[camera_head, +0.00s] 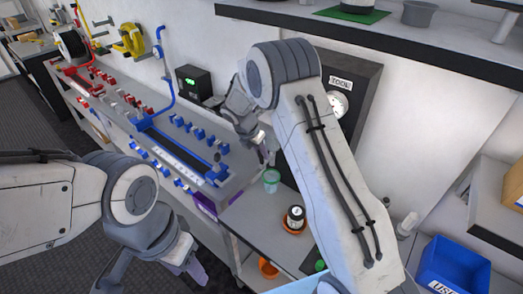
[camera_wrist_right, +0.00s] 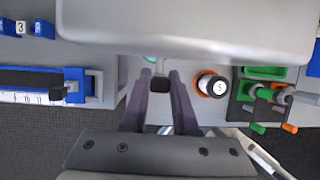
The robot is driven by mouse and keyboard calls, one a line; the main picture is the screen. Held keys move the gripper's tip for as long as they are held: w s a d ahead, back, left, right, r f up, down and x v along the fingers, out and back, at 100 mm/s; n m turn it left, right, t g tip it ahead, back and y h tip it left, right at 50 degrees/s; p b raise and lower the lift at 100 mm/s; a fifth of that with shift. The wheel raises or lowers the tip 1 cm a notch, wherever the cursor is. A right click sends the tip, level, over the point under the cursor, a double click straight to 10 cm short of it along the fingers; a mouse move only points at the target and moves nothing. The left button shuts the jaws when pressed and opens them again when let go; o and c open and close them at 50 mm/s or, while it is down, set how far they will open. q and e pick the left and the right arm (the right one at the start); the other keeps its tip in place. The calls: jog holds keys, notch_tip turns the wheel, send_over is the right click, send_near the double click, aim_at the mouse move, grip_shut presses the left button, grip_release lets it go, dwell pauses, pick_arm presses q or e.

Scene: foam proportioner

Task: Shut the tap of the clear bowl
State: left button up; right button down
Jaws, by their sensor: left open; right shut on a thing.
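A small clear bowl with a green tint (camera_head: 271,180) stands on the grey bench, just below my right gripper (camera_head: 266,152) in the head view. In the right wrist view only a sliver of green (camera_wrist_right: 150,59) shows past my wrist. There my right gripper (camera_wrist_right: 161,90) is shut on a small dark handle (camera_wrist_right: 161,84) with a stem above it. I cannot tell whether this is the bowl's tap; the wrist housing hides most of what is around it. My left gripper (camera_head: 188,268) is open and empty, low at the left, apart from the bench.
A black-and-white gauge in an orange ring (camera_head: 294,218) stands close to the bowl. A blue rail fixture (camera_head: 175,150) with blue blocks lies left of it. Green and orange fittings (camera_wrist_right: 265,95) lie to the right in the wrist view. A blue bin (camera_head: 452,268) is at lower right.

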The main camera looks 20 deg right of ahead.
jog(key=shift+w+a+r+g+h+p, duration=0.25)
jog(key=shift+g+p, duration=0.25)
jog(key=shift+p, duration=0.5)
jog(key=shift+w+a+f+n+g+h+b, duration=0.3)
jog(key=shift+w+g+h+b, duration=0.15)
jog(key=shift+g+b, duration=0.3)
jog(key=shift+w+a+f+n+g+h+b, duration=0.15)
jog(key=shift+w+f+g+h+b, duration=0.15)
jog(key=shift+g+h+b, duration=0.45)
jog(key=shift+w+a+f+n+g+h+b, duration=0.3)
jog(key=shift+w+g+b, duration=0.15)
jog(key=shift+b, duration=0.5)
jog(key=c, duration=0.7)
grip_release()
jog(key=shift+d, duration=0.1)
jog(key=shift+r, duration=0.1)
